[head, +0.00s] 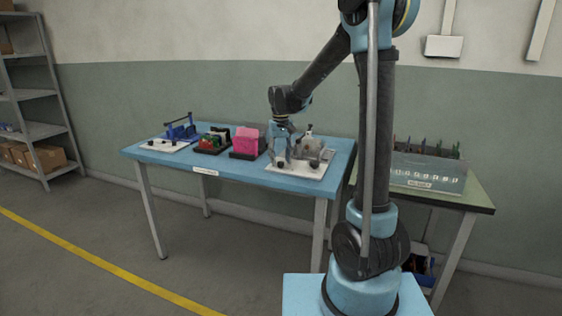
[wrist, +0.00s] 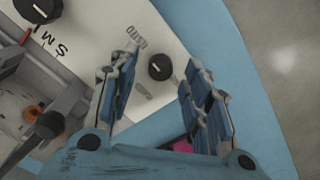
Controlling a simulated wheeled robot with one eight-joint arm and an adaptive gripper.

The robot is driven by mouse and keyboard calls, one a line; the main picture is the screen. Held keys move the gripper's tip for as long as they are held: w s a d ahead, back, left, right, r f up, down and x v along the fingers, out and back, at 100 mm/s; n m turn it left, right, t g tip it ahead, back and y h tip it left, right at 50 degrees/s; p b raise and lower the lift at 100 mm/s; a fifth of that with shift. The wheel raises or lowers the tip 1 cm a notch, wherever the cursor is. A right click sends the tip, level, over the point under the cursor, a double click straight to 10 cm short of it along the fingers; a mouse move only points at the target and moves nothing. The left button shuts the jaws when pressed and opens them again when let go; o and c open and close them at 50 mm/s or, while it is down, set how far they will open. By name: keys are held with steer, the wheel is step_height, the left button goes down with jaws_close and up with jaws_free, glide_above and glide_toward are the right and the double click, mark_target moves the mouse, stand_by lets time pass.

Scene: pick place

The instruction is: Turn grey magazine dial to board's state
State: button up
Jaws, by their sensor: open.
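The grey magazine (head: 311,147) stands on a white plate (head: 303,170) at the table's right end; its dials are too small to read there. In the wrist view, a large black dial (wrist: 38,9) with a white pointer line sits at the upper left, cut by the frame edge, beside printed letters and a red mark. A smaller black knob (wrist: 159,67) sits on the white plate near small print. My gripper (wrist: 158,60) is open, with its fingers either side of the small knob in the picture; I cannot tell their height above it. In the head view my gripper (head: 282,158) is low over the plate's left part.
Left along the blue table (head: 225,180) are a pink block (head: 246,141), a dark tray with coloured parts (head: 212,140) and a blue fixture (head: 180,131). A clear bin (head: 428,174) of several upright pieces stands on the side table. The table's front strip is clear.

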mark_target(282, 162)
step_height(282, 162, up, 11)
stand_by(0.4)
steer(key=s+d+f+m+t, duration=0.1)
steer(key=s+d+f+m, duration=0.15)
steer(key=s+d, duration=1.35)
steer(key=s+d+f, duration=0.2)
steer(key=s+f, duration=0.5)
steer(key=s, duration=0.1)
steer(key=s+d+f+t, duration=0.1)
steer(key=s+d+f, duration=0.2)
steer(key=s+f, duration=0.4)
steer(key=shift+s+d+f+m, duration=0.15)
steer(key=shift+s+d+m, duration=0.2)
steer(key=shift+s+m, duration=0.15)
